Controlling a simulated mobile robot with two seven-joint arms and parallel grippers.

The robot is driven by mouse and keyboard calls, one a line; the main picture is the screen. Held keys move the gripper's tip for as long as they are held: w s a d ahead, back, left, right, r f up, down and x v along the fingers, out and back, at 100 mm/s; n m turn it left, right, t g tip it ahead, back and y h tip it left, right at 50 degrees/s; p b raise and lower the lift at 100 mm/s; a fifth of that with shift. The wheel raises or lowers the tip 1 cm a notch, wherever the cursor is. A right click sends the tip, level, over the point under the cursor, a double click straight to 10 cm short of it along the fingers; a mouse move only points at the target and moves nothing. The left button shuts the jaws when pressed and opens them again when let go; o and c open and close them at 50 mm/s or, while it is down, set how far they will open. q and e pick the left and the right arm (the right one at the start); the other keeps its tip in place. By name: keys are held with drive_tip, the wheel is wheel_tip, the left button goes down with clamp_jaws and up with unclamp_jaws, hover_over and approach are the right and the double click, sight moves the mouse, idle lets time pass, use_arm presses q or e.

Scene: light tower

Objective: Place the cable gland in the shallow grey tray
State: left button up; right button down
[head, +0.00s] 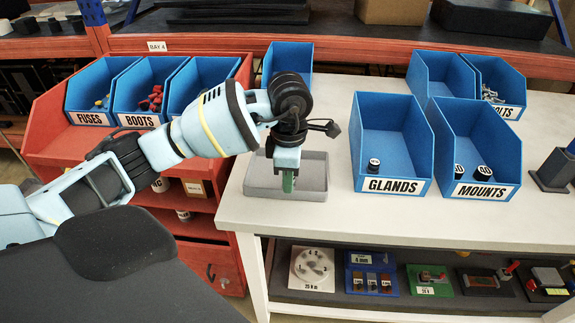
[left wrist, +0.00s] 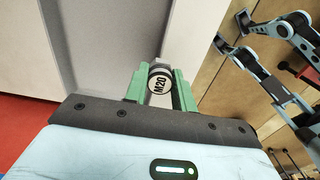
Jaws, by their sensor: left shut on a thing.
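The cable gland (left wrist: 160,83), a small round part with a white top marked M20, sits between the green fingers in the left wrist view. My left gripper (head: 289,184) is shut on it; it also shows in the left wrist view (left wrist: 161,90). In the head view the fingers point down over the shallow grey tray (head: 318,178), within its outline. The gland is hidden there behind the fingers, and I cannot tell its height above the tray floor. The GLANDS bin (head: 395,186) holds another small dark part with a white top. My right gripper is not in view.
The MOUNTS bin (head: 486,190) stands right of the GLANDS bin, with two dark parts inside. Another blue bin (head: 290,57) stands behind the tray. The white bench top (head: 338,225) is clear in front. A red rack (head: 60,135) with bins stands left.

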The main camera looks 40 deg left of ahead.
use_arm(q)
drive_tip(key=shift+w+a+f, duration=0.15)
drive_tip(key=shift+w+a, duration=1)
drive_tip(key=shift+w, duration=0.25)
drive_tip(key=shift+w+a+f, duration=0.15)
drive_tip(key=shift+w+a, duration=0.95)
drive_tip(key=shift+w, duration=0.3)
drive_tip(key=shift+w+a+f, duration=0.15)
drive_tip(key=shift+f, duration=1.65)
drive_tip(key=shift+f, duration=0.1)
drive_tip(key=o, duration=1)
wheel_tip(320, 180, up, 12)
drive_tip(key=shift+r, duration=0.1)
